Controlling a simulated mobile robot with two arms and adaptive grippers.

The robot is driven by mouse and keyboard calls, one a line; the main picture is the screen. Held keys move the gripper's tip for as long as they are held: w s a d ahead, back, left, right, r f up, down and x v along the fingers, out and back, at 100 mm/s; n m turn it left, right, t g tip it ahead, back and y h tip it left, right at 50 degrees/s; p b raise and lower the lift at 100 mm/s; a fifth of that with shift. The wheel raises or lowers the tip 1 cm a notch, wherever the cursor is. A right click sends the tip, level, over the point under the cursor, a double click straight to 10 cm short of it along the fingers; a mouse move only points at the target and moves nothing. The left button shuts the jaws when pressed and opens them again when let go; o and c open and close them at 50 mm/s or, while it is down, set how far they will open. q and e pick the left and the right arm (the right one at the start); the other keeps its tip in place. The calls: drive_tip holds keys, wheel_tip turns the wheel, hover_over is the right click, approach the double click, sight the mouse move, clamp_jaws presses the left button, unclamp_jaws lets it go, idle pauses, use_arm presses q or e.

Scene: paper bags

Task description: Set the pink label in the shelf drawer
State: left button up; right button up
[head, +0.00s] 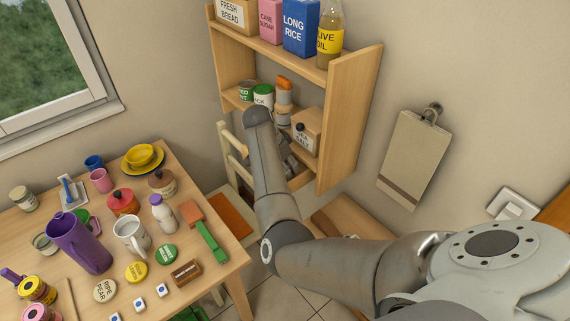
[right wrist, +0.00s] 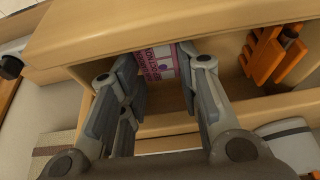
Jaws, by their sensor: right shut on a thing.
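The pink label (right wrist: 158,62), with white and purple print, is between the fingers of my right gripper (right wrist: 155,75) in the right wrist view. The gripper is shut on it. The label is at the open wooden shelf drawer (right wrist: 230,108), close to its upper wall in that view; I cannot tell whether it touches the drawer floor. In the head view my right gripper (head: 291,161) is low at the wooden shelf (head: 343,125), partly hidden behind my arm, and the label is not visible there. My left gripper is not in view.
An orange object (right wrist: 268,58) is beside the label in the right wrist view. The shelf holds cans and a salt box (head: 305,131), with groceries on top. A crowded table (head: 222,268) stands at the left.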

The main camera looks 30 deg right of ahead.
drive_tip(key=o, duration=0.6)
drive_tip(key=shift+a, duration=0.1)
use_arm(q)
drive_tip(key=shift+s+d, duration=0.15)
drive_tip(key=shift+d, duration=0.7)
use_arm(e)
drive_tip(key=shift+o, duration=0.2)
drive_tip(key=shift+r, duration=0.1)
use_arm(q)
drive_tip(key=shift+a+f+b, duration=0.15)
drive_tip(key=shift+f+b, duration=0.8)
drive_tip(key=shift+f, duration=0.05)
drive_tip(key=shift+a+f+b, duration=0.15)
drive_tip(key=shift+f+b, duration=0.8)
use_arm(e)
drive_tip(key=v, duration=1.2)
drive_tip(key=shift+r, duration=0.45)
